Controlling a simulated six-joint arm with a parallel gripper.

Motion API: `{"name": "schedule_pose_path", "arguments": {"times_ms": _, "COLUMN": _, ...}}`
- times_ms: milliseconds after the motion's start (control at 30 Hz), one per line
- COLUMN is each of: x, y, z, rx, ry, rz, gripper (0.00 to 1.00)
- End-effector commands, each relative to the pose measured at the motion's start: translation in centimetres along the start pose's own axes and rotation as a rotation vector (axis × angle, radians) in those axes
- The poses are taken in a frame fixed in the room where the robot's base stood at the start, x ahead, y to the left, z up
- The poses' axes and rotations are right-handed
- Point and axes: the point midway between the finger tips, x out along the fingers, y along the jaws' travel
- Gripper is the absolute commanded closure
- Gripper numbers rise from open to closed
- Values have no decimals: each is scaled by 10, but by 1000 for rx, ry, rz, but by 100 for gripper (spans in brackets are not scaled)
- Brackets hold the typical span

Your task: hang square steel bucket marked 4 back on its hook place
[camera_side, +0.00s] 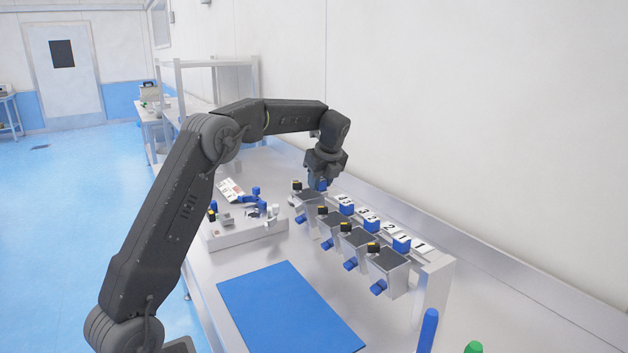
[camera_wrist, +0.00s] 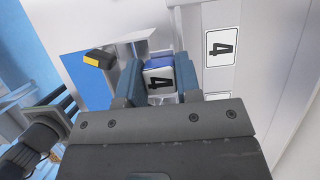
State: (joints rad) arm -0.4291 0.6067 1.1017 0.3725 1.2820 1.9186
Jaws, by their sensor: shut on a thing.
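The square steel bucket marked 4 (camera_side: 308,203) is at the far end of a row of like buckets, beside the rail's 4 plate (camera_side: 343,199). My gripper (camera_side: 321,182) is above its rear side. In the wrist view my gripper (camera_wrist: 159,82) is shut on the bucket's blue grip block (camera_wrist: 158,61), whose white tag reads 4 (camera_wrist: 160,83). The rail's 4 plate (camera_wrist: 222,46) lies to the right of the fingers. The bucket's yellow-and-black knob (camera_wrist: 98,60) shows at left. Whether the bucket rests on its hook cannot be told; the contact is hidden.
Buckets 3 (camera_side: 333,226), 2 (camera_side: 357,246) and 1 (camera_side: 389,268) hang close along the steel rail (camera_side: 436,272). A sealing device with blue levers (camera_side: 258,205) stands at left. A blue mat (camera_side: 285,310) lies clear in front. The wall is behind the rail.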

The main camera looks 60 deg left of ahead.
Motion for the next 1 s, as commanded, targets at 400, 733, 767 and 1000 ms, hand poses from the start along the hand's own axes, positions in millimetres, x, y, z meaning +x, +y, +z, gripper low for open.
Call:
{"name": "schedule_pose_path", "arguments": {"times_ms": 400, "x": 10, "y": -19, "z": -4, "rx": -1, "ry": -1, "rz": 0, "gripper": 100}}
{"name": "schedule_pose_path", "arguments": {"times_ms": 733, "x": 24, "y": -19, "z": -10, "rx": -1, "ry": -1, "rz": -1, "gripper": 100}}
{"name": "schedule_pose_path", "arguments": {"times_ms": 767, "x": 25, "y": -19, "z": -10, "rx": 0, "ry": -1, "rz": -1, "gripper": 100}}
{"name": "schedule_pose_path", "arguments": {"times_ms": 1000, "x": 27, "y": -19, "z": -11, "rx": -1, "ry": -1, "rz": -2, "gripper": 100}}
